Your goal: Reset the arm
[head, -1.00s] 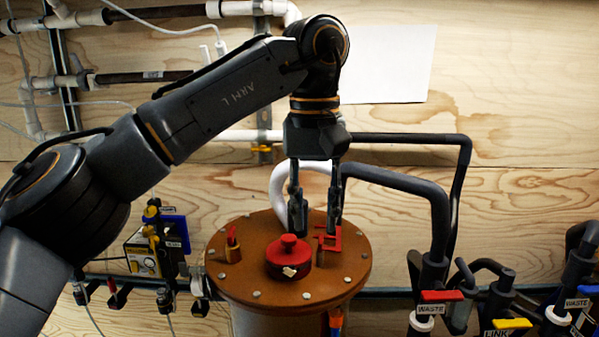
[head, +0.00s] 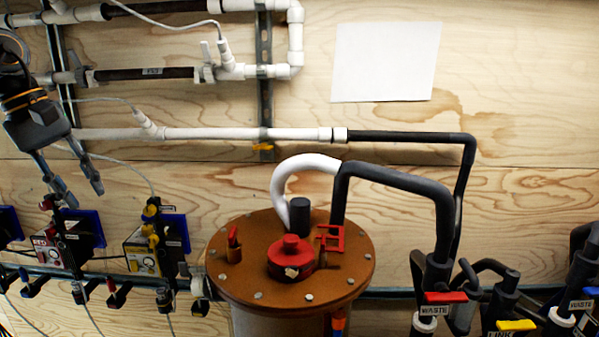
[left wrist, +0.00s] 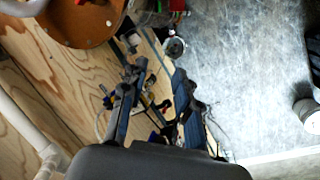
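My left gripper (head: 85,198) is at the left edge of the head view, pointing down, in front of the wooden wall. Its two fingers are apart with nothing between them. The left wrist view also shows the fingers (left wrist: 159,72) spread and empty. The gripper is well clear of the brown round tank lid (head: 235,278), which carries a red cap (head: 290,252) and a red bracket (head: 330,240). Part of the lid shows at the top left of the left wrist view (left wrist: 80,20). My right gripper is in neither view.
White and black pipes (head: 235,134) run along the wall. Small boxes with yellow (head: 142,260) and red panels stand below my left gripper. Dark pipes with a red valve handle (head: 444,297) and a yellow one (head: 514,324) are at the lower right. A blank white sheet (head: 385,62) hangs on the wall.

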